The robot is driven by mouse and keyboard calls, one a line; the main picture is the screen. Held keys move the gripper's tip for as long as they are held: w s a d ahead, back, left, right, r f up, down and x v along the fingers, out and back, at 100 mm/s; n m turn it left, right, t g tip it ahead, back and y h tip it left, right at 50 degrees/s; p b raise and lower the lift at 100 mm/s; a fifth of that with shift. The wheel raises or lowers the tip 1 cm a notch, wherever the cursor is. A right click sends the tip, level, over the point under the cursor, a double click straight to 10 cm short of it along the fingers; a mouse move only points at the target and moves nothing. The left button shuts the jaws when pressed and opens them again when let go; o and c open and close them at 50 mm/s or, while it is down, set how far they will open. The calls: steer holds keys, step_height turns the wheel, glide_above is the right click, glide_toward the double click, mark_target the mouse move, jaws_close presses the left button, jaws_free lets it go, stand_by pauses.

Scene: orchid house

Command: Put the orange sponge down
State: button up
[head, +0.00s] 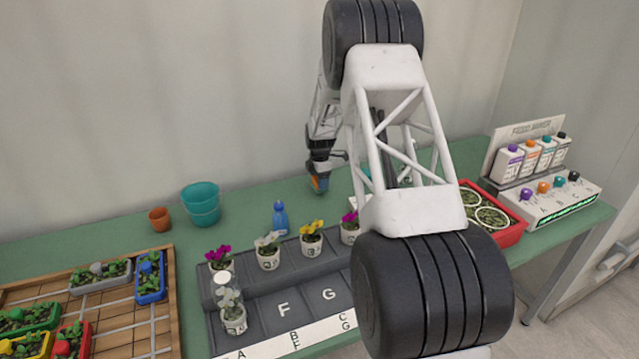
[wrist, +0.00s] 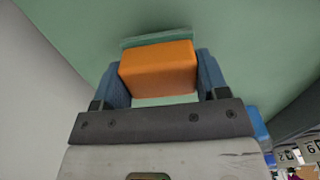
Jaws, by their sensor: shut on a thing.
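The orange sponge (wrist: 158,70) is a block with a green layer along its far side in the wrist view. My gripper (wrist: 162,78) is shut on it, with a blue finger pressed against each side. In the head view my gripper (head: 318,178) is at the back of the green table, and the sponge shows as a small orange patch (head: 319,185) at its tip. The sponge is over the green table top (head: 130,227). I cannot tell whether it touches the surface.
A blue bottle (head: 280,217), teal pot (head: 201,204) and terracotta pot (head: 159,219) stand left of my gripper. A dark stepped rack (head: 262,290) with several potted flowers is in front. A red tray (head: 508,235) and bottle stand (head: 545,197) are at right. My arm hides the table's middle.

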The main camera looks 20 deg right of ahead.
steer(key=shift+f, duration=0.65)
steer(key=shift+f, duration=0.15)
steer(key=o, duration=0.9)
step_height(320, 180, up, 12)
steer(key=shift+r, duration=0.15)
stand_by(0.5)
